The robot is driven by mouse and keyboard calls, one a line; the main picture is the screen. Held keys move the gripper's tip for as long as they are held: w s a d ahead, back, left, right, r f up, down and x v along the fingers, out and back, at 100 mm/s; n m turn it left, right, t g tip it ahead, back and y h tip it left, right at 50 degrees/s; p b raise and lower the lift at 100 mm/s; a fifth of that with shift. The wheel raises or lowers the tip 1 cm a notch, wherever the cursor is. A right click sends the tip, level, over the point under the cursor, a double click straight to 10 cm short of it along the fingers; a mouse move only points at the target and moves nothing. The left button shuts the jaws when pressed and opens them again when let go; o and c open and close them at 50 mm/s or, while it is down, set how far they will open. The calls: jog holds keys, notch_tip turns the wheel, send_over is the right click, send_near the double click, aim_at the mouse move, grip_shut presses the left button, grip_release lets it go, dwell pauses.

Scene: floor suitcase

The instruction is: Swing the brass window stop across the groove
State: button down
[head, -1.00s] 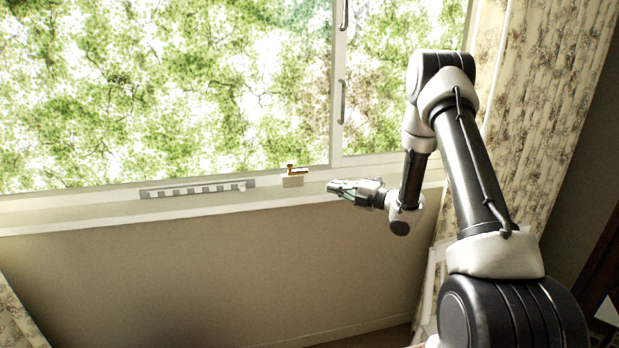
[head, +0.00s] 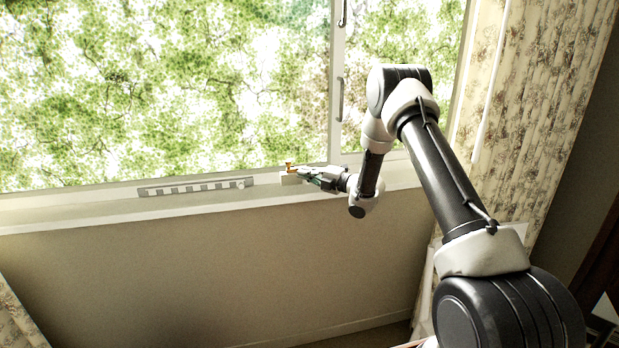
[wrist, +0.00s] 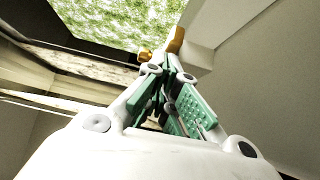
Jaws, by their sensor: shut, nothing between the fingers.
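The brass window stop (head: 290,165) sits on a small pale block (head: 288,180) on the window sill. In the wrist view its brass-orange bar (wrist: 176,40) and a round brass knob (wrist: 145,56) show just beyond my fingertips. My gripper (head: 300,172) is shut and empty, reaching in from the right beside the stop. In the wrist view my green-padded fingers (wrist: 172,65) are together and appear very near the stop; I cannot tell whether they touch it. A dark, worn channel, perhaps the groove (wrist: 60,62), runs along the left of the wrist view. The groove is unclear in the head view.
A grey slotted strip (head: 195,187) lies along the sill (head: 100,213) left of the stop. The window frame post with handles (head: 340,100) stands behind. A floral curtain (head: 530,110) hangs at the right. The sill between strip and block is clear.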

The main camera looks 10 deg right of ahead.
jog(key=shift+w+d+n+g+y, duration=0.15)
jog(key=shift+d+n+g+y, duration=0.1)
jog(key=shift+n+g+y, duration=0.3)
jog(key=shift+w+d+n+g+y, duration=0.15)
jog(key=shift+d+n+g+y, duration=0.1)
jog(key=shift+n+g+y, duration=0.3)
jog(key=shift+w+d+n+g+y, duration=0.2)
jog(key=shift+n+g+y, duration=0.15)
jog(key=shift+g, duration=0.45)
jog(key=shift+w+d, duration=0.5)
jog(key=shift+w, duration=0.25)
jog(key=shift+w+d, duration=0.1)
jog(key=shift+w, duration=0.05)
